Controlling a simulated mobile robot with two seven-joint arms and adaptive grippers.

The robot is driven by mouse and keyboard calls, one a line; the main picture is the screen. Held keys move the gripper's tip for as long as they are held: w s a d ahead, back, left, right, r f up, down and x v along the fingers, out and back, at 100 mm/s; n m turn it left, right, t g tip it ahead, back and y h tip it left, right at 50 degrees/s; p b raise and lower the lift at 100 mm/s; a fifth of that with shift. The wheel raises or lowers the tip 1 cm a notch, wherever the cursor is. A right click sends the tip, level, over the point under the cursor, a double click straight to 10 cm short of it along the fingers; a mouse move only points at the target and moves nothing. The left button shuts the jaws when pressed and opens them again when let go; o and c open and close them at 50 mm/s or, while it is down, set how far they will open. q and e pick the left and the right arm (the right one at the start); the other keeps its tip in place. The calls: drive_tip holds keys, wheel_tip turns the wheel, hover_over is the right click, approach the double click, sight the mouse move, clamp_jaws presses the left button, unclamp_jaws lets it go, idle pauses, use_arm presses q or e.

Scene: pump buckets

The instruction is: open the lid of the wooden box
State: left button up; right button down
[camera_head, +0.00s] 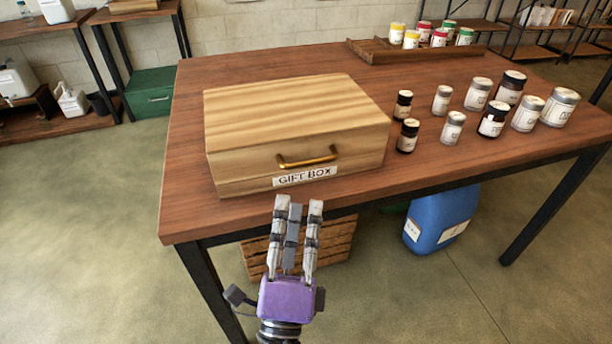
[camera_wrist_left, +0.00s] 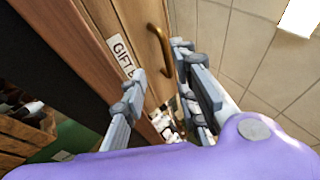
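The wooden box (camera_head: 295,130) stands on the table with its lid (camera_head: 290,98) closed. A brass handle (camera_head: 308,158) is on its front, above a "GIFT BOX" label (camera_head: 305,176). My left gripper (camera_head: 298,204) is in front of the box, just below the label in the head view, with its fingers apart and empty. In the left wrist view the handle (camera_wrist_left: 160,50) and label (camera_wrist_left: 121,52) show beyond the spread fingertips (camera_wrist_left: 158,60), with no contact visible. My right gripper is not in view.
Several small jars (camera_head: 452,127) stand on the table (camera_head: 420,75) to the right of the box. A wooden tray (camera_head: 372,52) with paint jars is at the back. A blue container (camera_head: 440,215) and a wooden crate (camera_head: 330,240) are under the table.

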use_arm(q)
drive_tip(key=x, duration=0.2)
drive_tip(key=p+x, duration=0.1)
drive_tip(key=x, duration=0.4)
drive_tip(key=shift+s+d+r, duration=0.2)
drive_tip(key=shift+s+r, duration=0.1)
drive_tip(key=shift+r, duration=0.1)
drive_tip(key=shift+w+d+r, duration=0.1)
drive_tip(key=shift+w+r, duration=0.1)
drive_tip(key=shift+w, duration=0.3)
clamp_jaws()
